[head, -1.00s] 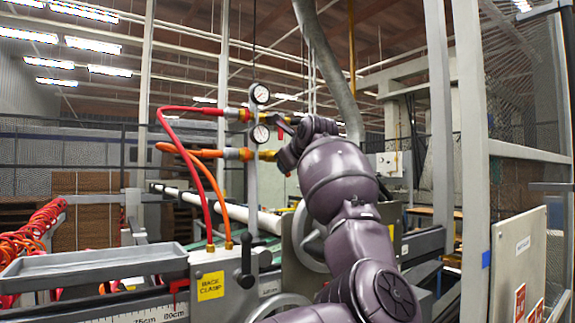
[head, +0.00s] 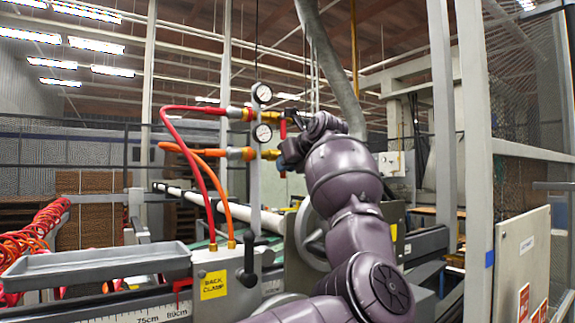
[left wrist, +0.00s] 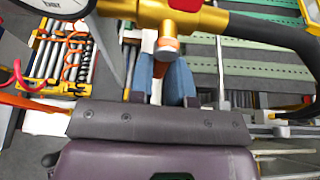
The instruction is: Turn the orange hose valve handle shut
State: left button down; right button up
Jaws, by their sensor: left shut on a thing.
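The lower valve is brass-coloured and also shows close up in the left wrist view (left wrist: 205,18). The orange handle (left wrist: 167,46) sticks out from it toward my wrist, seen nearly end-on, so its angle is hard to judge. My left gripper (left wrist: 162,82) has its blue fingers on either side of the handle and is shut on it. In the head view the left gripper (head: 287,160) sits just right of the lower valve, mostly hidden by my arm. My right gripper is not seen.
A red handle (head: 283,129) hangs at the upper valve, close above my gripper. Two pressure gauges (head: 262,93) stand on the post beside the valves.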

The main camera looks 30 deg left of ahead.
pick_arm(q)
jog(key=c, duration=1.1)
grip_release()
jog(key=b+v, duration=0.2)
jog(key=v, duration=0.8)
jog(key=shift+s+d+r, duration=0.1)
jog(key=shift+s+d, duration=0.1)
jog(key=shift+d, duration=0.15)
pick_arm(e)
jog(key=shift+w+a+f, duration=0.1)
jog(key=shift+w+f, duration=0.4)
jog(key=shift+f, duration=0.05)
